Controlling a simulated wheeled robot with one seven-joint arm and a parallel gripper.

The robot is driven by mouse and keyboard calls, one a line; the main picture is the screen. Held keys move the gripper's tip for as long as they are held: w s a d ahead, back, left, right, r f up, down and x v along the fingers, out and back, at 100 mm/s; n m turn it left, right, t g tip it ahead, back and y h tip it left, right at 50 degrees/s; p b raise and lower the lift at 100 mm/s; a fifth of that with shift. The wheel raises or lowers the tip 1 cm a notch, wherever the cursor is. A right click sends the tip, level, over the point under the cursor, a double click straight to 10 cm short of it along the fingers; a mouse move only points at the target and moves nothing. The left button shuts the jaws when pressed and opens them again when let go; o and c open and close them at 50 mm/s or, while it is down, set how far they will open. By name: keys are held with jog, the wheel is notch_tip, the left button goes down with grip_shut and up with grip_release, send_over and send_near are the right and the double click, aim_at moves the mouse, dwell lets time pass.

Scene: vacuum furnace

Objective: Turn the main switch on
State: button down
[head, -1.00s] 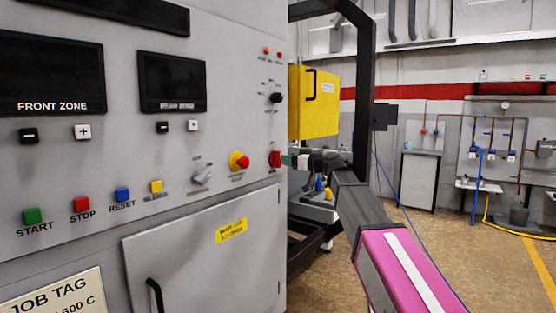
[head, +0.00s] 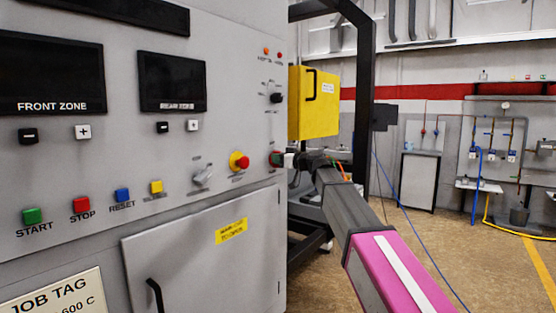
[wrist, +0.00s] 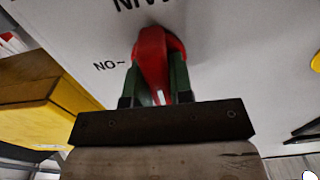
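The main switch is a red rotary knob (head: 274,157) at the right edge of the grey furnace panel. In the wrist view the red knob (wrist: 153,52) sits on the panel under upside-down "MAIN" lettering, with "ON" lettering to its left. My gripper (head: 283,160) reaches it from the right and hides part of it. In the wrist view the green fingers of my gripper (wrist: 157,86) stand close together on either side of the knob's handle and appear to touch it. The handle's near end shows between them.
A red emergency button on a yellow base (head: 239,161) and a grey selector knob (head: 202,175) are left of the switch. A black knob (head: 276,98) is above. A yellow box (head: 313,110) and a black frame post (head: 364,90) stand behind my arm. The floor at right is clear.

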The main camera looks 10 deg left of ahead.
dwell(0.3)
jog(key=m, duration=0.4)
jog(key=shift+w+m, duration=0.15)
jog(key=shift+m, duration=0.25)
jog(key=m, duration=0.4)
jog(key=shift+w+d+f+m, duration=0.1)
jog(key=shift+m, duration=0.2)
jog(key=m, duration=0.4)
jog(key=shift+f, duration=0.1)
jog(key=shift+w+f+m, duration=0.1)
jog(key=shift+m, duration=2.1)
jog(key=c, duration=1)
grip_release()
